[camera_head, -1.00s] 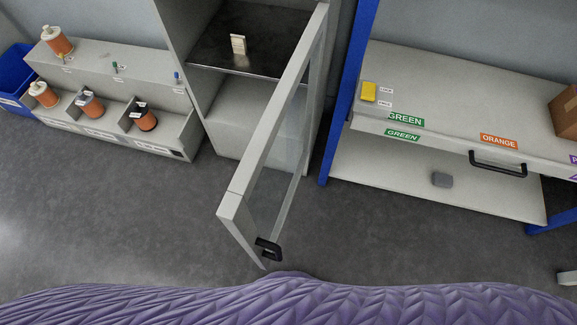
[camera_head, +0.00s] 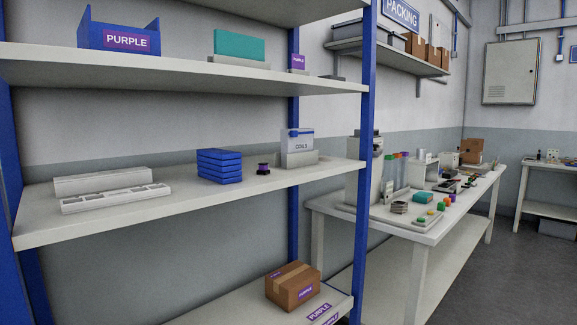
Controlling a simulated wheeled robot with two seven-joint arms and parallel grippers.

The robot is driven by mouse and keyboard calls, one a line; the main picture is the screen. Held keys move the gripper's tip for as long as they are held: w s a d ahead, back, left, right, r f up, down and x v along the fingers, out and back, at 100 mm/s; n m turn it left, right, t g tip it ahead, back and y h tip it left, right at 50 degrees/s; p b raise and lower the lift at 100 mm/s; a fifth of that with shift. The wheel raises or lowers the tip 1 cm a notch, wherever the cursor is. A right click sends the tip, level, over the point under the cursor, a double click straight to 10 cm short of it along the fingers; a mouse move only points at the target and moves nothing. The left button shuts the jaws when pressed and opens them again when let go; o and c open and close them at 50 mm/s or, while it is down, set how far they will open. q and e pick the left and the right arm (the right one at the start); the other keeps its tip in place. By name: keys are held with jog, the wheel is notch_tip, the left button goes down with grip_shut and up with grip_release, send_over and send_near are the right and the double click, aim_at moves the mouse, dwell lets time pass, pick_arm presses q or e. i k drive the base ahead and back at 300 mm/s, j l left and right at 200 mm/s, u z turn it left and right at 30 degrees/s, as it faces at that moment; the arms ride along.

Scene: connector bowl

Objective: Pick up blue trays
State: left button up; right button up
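A stack of several blue trays (camera_head: 220,166) sits on the middle shelf (camera_head: 130,212) of the blue-posted rack, left of the picture's centre. The trays lie flat on one another. On the upper shelf (camera_head: 180,69) stands an open blue bin (camera_head: 90,36) with a PURPLE label; it differs in shape from the stacked trays. Neither of my grippers shows in the head view.
Left of the trays lies a grey slotted holder (camera_head: 115,198). To their right are a small dark spool (camera_head: 263,169) and a COILS box (camera_head: 297,141). A blue post (camera_head: 365,130) bounds the shelf at right. A cluttered bench (camera_head: 425,220) stands beyond.

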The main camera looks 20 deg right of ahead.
aim_at(222, 167)
jog(key=z, duration=0.25)
jog(key=u, duration=0.6)
jog(key=i+l+u, duration=0.1)
jog(key=u, duration=0.55)
jog(key=l+u, duration=0.1)
jog(key=u, duration=0.5)
jog(key=l+u, duration=0.1)
jog(key=u, duration=0.5)
jog(key=l+u, duration=0.1)
jog(key=u, duration=1.15)
jog(key=k+l+u, duration=0.1)
jog(key=u, duration=1.15)
jog(key=k+l+z, duration=0.2)
jog(key=z, duration=0.4)
jog(key=k+l+z, duration=0.1)
jog(key=z, duration=0.35)
jog(key=l+z, duration=0.15)
jog(key=z, duration=0.25)
jog(key=l+z, duration=0.1)
jog(key=z, duration=0.3)
jog(key=l+z, duration=0.1)
jog(key=z, duration=0.35)
jog(key=k+l, duration=0.05)
